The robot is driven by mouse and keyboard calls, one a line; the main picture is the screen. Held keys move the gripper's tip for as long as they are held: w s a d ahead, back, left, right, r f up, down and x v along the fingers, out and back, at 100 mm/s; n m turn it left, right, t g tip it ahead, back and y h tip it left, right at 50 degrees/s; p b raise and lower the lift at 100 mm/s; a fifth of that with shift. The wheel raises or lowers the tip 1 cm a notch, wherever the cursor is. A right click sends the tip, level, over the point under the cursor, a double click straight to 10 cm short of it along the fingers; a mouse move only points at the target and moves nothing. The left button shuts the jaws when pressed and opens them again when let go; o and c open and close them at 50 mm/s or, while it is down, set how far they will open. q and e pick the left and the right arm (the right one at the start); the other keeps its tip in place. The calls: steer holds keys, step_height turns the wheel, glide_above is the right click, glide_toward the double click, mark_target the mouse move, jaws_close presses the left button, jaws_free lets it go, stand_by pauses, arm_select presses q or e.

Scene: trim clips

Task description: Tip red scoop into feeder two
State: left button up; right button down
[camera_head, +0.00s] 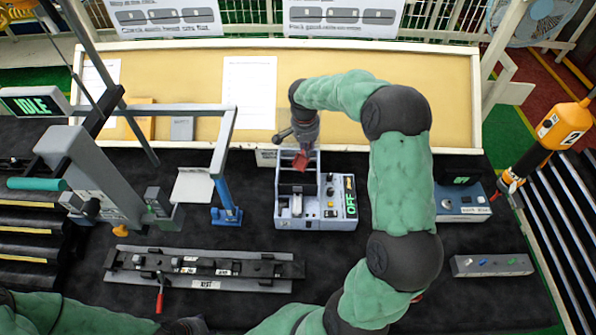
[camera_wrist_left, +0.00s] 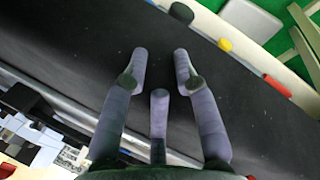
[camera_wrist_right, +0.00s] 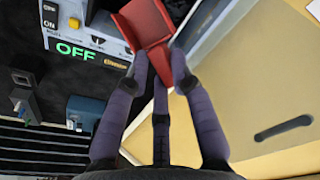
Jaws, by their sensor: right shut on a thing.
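The red scoop (camera_head: 301,160) is in my right gripper (camera_head: 305,134), above the grey open-topped feeder box (camera_head: 283,213) with a lit OFF panel. The right wrist view shows the red scoop (camera_wrist_right: 145,24) gripped between the fingertips (camera_wrist_right: 160,68), beside the OFF panel (camera_wrist_right: 80,52). No contents show in the scoop, and its tilt is hard to judge. I cannot read a number on this feeder. My left gripper (camera_wrist_left: 160,68) is open and empty over the black bench; in the head view it is at the bottom edge, mostly hidden.
A grey press with an IDLE display (camera_head: 35,102) and a blue-footed frame (camera_head: 227,214) stand left. A long black fixture (camera_head: 205,270) lies in front. A tan board (camera_head: 200,75) lies behind.

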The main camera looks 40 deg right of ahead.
steer(key=shift+d+r+y+p, duration=0.1)
steer(key=shift+r+y+p, duration=0.15)
steer(key=shift+p, duration=0.45)
steer(key=shift+d+f+g+y+p, duration=0.15)
steer(key=shift+d+g+y+p, duration=0.25)
steer(key=shift+p, duration=0.45)
arm_select(q)
steer(key=shift+t, duration=0.3)
steer(key=r, duration=0.1)
steer(key=w+r, duration=0.1)
steer(key=r, duration=0.1)
steer(key=w+r, duration=0.1)
steer(key=shift+a+r, duration=0.25)
arm_select(e)
steer(key=shift+w, duration=0.1)
arm_select(q)
steer(key=shift+s+d+r+p, duration=0.25)
steer(key=shift+r+p, duration=0.2)
steer(key=shift+p, duration=0.25)
arm_select(e)
steer(key=shift+w+d+f+y, duration=0.2)
steer(key=shift+d+f+y, duration=0.15)
steer(key=shift+y, duration=0.1)
arm_select(q)
steer(key=shift+s+a, duration=0.15)
steer(key=shift+s, duration=0.1)
arm_select(e)
steer(key=shift+a, duration=0.1)
